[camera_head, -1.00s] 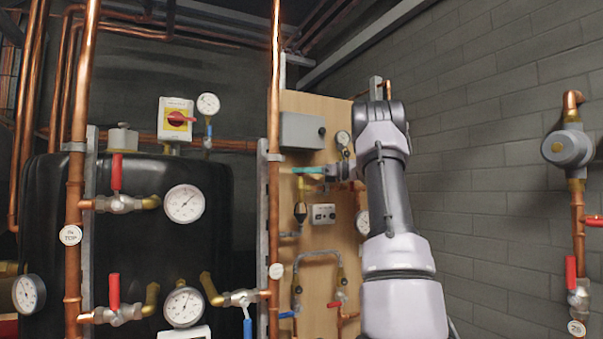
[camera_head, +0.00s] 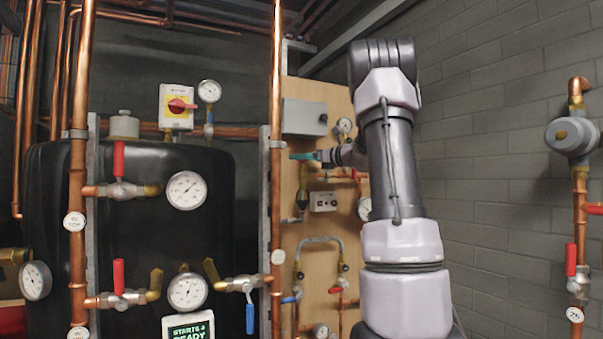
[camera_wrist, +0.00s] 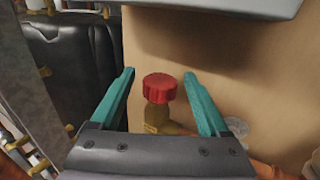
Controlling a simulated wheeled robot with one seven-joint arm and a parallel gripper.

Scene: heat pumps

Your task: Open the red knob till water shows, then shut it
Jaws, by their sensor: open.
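The red knob (camera_wrist: 159,87) is a ribbed round cap on a brass valve body (camera_wrist: 160,120) in front of the wooden board. In the wrist view it sits between the two teal fingers of my gripper (camera_wrist: 158,88), with a gap on each side. The fingers are open and do not touch it. In the head view my gripper (camera_head: 304,156) points left in front of the board, below the grey box. I cannot make out the red knob in the head view. No water shows.
A grey box (camera_head: 304,118) is on the wooden board (camera_head: 325,218), above my gripper; its underside also shows in the wrist view (camera_wrist: 225,6). A vertical copper pipe (camera_head: 277,200) stands left of the gripper. Gauges and a black tank (camera_head: 60,190) are farther left.

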